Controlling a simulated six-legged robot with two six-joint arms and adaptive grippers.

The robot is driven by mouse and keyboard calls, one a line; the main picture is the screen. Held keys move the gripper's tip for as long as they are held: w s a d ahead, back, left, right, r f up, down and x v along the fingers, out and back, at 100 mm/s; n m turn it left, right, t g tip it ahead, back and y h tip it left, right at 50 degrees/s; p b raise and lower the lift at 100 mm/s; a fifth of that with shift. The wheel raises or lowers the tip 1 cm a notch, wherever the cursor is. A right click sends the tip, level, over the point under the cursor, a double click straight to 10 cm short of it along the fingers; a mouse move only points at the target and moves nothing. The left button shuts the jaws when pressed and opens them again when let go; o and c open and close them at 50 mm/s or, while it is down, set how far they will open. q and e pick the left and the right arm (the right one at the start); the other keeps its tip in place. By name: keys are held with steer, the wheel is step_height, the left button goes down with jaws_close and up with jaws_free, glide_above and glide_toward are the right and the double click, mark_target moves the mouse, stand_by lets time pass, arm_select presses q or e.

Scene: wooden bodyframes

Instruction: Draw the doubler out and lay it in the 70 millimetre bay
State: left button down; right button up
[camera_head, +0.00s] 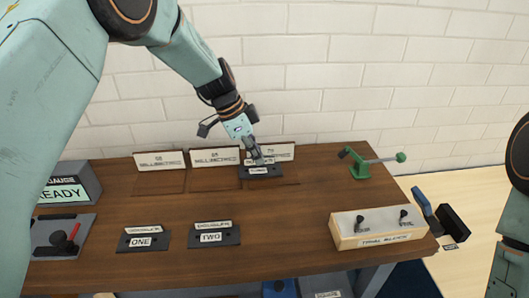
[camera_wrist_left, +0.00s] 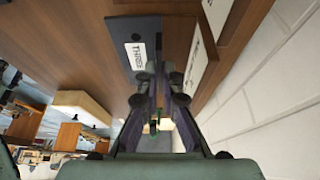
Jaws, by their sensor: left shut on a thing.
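My left gripper (camera_head: 257,160) is shut on a dark doubler plate (camera_head: 261,172) with a white label. In the left wrist view the plate (camera_wrist_left: 112,55) reads THREE, with the gripper's fingers (camera_wrist_left: 155,82) at its edge. The plate is at the left part of the rightmost marked bay (camera_head: 290,182), in front of its sign (camera_head: 282,152), which seems to read 70 millimetres but is partly covered by my gripper. I cannot tell whether the plate touches the wood. Doubler ONE (camera_head: 143,240) and doubler TWO (camera_head: 214,235) lie nearer the front.
Two other bays with signs (camera_head: 160,160) (camera_head: 215,156) lie to the left. A green lever clamp (camera_head: 362,168) stands to the right. A pale wooden block (camera_head: 378,228) with two dark knobs is at the front right. A gauge box (camera_head: 66,185) is at the left.

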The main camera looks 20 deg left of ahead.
arm_select(q)
steer(key=shift+a+r, duration=0.15)
steer(key=shift+a, duration=0.1)
steer(key=shift+s+a+r+p, duration=0.15)
steer(key=shift+s+a+p, duration=0.05)
steer(key=shift+a, duration=0.35)
steer(key=shift+s+a+r+p, duration=0.15)
steer(key=shift+s+a, duration=0.1)
steer(key=shift+a, duration=0.25)
steer(key=shift+s+a+r+p, duration=0.15)
steer(key=shift+s+a+p, duration=0.05)
steer(key=shift+a, duration=0.35)
step_height(320, 180, up, 7)
steer(key=p, duration=0.4)
steer(key=shift+p, duration=0.4)
